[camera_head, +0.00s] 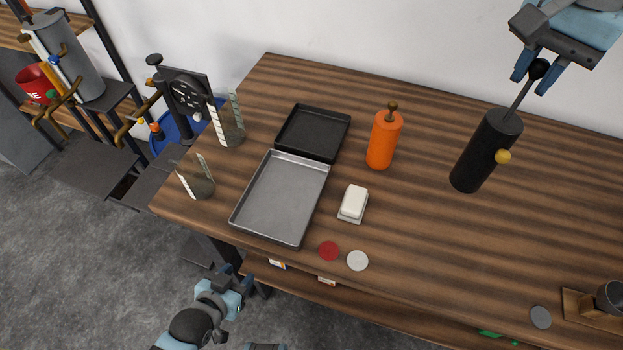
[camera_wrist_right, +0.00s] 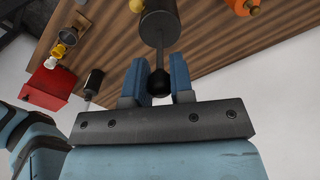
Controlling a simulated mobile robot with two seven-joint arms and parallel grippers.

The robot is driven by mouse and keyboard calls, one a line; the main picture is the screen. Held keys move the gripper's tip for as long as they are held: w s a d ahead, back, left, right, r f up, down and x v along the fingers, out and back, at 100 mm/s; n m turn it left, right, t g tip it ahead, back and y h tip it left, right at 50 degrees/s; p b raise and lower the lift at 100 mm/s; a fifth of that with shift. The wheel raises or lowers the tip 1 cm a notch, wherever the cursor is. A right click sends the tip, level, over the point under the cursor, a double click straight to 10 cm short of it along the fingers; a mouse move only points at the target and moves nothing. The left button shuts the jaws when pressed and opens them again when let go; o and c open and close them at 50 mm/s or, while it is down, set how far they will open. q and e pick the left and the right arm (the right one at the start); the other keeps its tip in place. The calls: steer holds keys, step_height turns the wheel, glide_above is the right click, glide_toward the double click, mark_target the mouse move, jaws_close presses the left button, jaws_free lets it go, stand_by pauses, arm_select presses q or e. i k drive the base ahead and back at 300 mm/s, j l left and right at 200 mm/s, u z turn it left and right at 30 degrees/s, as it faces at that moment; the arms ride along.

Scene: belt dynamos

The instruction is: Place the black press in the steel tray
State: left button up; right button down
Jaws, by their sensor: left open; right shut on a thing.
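The black press (camera_head: 483,155) is a dark cylinder with a thin rod, a black ball knob and a yellow side knob. It is over the right half of the wooden table, slightly tilted in the head view. My right gripper (camera_head: 538,78) is shut on its top knob; the press also shows in the wrist view (camera_wrist_right: 160,24), beyond the blue fingers (camera_wrist_right: 158,82). I cannot tell its exact height above the table. The steel tray (camera_head: 283,197) lies flat and empty at the table's left. My left gripper (camera_head: 232,285) is open and empty, low in front of the table.
A black tray (camera_head: 313,132) adjoins the steel tray's far side. An orange press (camera_head: 384,140) and a white block on a small dish (camera_head: 353,203) stand right of the trays. Glass beakers (camera_head: 228,122) stand left. Red (camera_head: 328,251) and grey discs lie near the front edge.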

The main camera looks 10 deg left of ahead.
mark_target(278, 208)
steer(key=j, duration=1)
steer(key=i+j, duration=0.15)
steer(key=j, duration=0.85)
